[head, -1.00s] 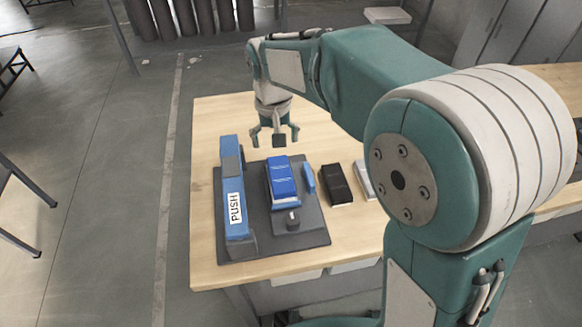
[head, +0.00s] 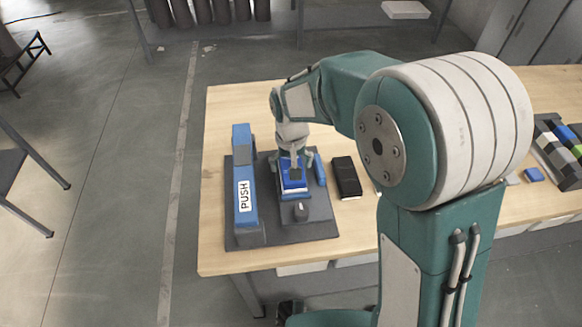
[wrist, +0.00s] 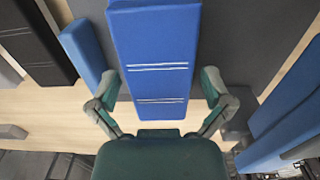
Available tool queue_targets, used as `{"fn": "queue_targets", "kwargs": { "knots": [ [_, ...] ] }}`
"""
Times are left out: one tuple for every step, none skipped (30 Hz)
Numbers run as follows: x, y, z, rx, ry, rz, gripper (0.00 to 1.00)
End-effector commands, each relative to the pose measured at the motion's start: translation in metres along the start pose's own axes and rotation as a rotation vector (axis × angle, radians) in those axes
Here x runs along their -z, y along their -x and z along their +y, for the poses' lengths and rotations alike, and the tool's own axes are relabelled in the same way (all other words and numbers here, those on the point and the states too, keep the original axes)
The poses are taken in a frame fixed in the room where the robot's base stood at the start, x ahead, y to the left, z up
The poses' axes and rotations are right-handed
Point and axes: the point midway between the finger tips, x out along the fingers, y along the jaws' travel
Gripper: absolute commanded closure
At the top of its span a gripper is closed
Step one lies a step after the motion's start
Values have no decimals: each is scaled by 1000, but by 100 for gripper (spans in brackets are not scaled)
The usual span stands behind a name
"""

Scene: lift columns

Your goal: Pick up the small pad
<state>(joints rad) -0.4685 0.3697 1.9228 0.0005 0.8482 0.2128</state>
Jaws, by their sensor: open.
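A blue pad (head: 292,186) with white lines lies on a dark base plate (head: 322,229) on the wooden table. My gripper (head: 293,161) is open over the far part of this pad and hides some of it. In the wrist view the pad (wrist: 154,40) runs between the open fingers of my gripper (wrist: 160,88), with space visible on both sides. I cannot tell how high the fingers are above the plate. A smaller blue pad (head: 534,174) lies on the bench at the far right.
A dark knob (head: 301,212) is in front. The table's near left corner is bare.

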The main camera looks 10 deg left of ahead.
Motion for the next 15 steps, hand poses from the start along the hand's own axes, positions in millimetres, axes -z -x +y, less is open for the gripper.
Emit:
{"fn": "queue_targets", "kwargs": {
  "knots": [
    [0,0,0,0,0,0,0],
    [0,0,0,0,0,0,0],
    [0,0,0,0,0,0,0],
    [0,0,0,0,0,0,13],
    [0,0,0,0,0,0,27],
    [0,0,0,0,0,0,45],
    [0,0,0,0,0,0,58],
    [0,0,0,0,0,0,71],
    [0,0,0,0,0,0,85],
    [0,0,0,0,0,-1,85],
    [0,0,0,0,0,-1,85],
    [0,0,0,0,0,0,85],
    [0,0,0,0,0,-1,85],
    [0,0,0,0,0,-1,85],
    [0,0,0,0,0,-1,85]
  ]
}}
